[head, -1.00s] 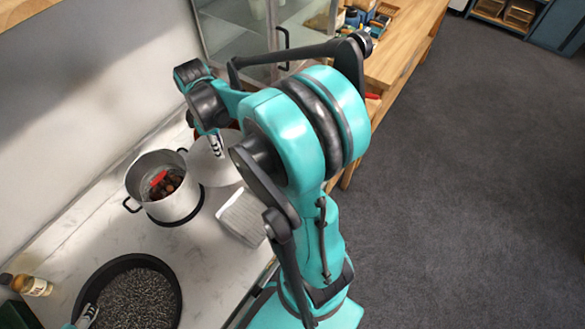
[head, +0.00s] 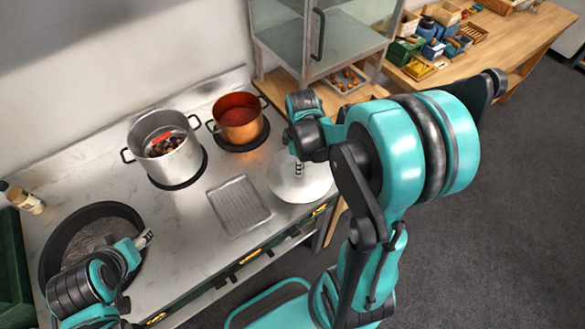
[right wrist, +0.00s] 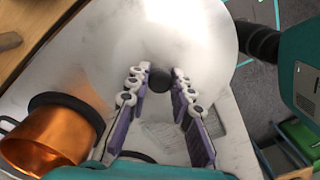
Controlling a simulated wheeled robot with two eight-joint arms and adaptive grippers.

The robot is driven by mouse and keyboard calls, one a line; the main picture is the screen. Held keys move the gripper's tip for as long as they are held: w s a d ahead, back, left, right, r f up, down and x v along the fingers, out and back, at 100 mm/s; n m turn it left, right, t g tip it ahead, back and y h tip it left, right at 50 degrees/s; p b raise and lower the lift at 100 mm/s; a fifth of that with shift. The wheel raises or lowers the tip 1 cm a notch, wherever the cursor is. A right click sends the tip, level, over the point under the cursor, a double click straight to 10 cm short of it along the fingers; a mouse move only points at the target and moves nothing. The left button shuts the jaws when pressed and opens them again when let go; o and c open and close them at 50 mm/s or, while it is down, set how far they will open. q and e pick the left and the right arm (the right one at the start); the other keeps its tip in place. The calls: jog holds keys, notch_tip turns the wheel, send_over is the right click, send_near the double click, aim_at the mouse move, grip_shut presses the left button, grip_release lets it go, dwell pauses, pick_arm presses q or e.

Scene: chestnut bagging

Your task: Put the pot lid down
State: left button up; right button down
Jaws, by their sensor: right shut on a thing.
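The pot lid (head: 312,188) is a round, pale metal disc with a dark knob. It is at the right end of the counter, right of the copper pot; I cannot tell whether it touches the counter. My right gripper (head: 299,168) is above it. In the right wrist view the right gripper (right wrist: 156,82) is shut on the lid's knob (right wrist: 159,80), and the lid fills the top middle. The steel pot (head: 165,150) stands uncovered with brown chestnuts and something red inside. My left gripper (head: 145,239) is over the black pan; its finger opening is unclear.
A grey ribbed tray (head: 239,206) lies left of the lid. The black pan (head: 45,262) is at the front left. A glass-doored cabinet (head: 275,40) stands behind the lid. A bottle (head: 27,201) is at far left.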

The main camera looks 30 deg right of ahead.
aim_at(289, 158)
jog(key=w+f, duration=0.1)
jog(key=w, duration=0.1)
jog(key=w+f, duration=0.1)
jog(key=w, duration=0.1)
jog(key=w+f+b, duration=0.1)
jog(key=w, duration=0.1)
jog(key=shift+a+f, duration=0.15)
jog(key=shift+f, duration=0.25)
notch_tip(289, 158, down, 3)
jog(key=shift+f+b, duration=0.2)
jog(key=shift+b, duration=0.5)
jog(key=shift+f, duration=0.25)
jog(key=shift+f, duration=0.15)
jog(key=c, duration=1.3)
grip_release()
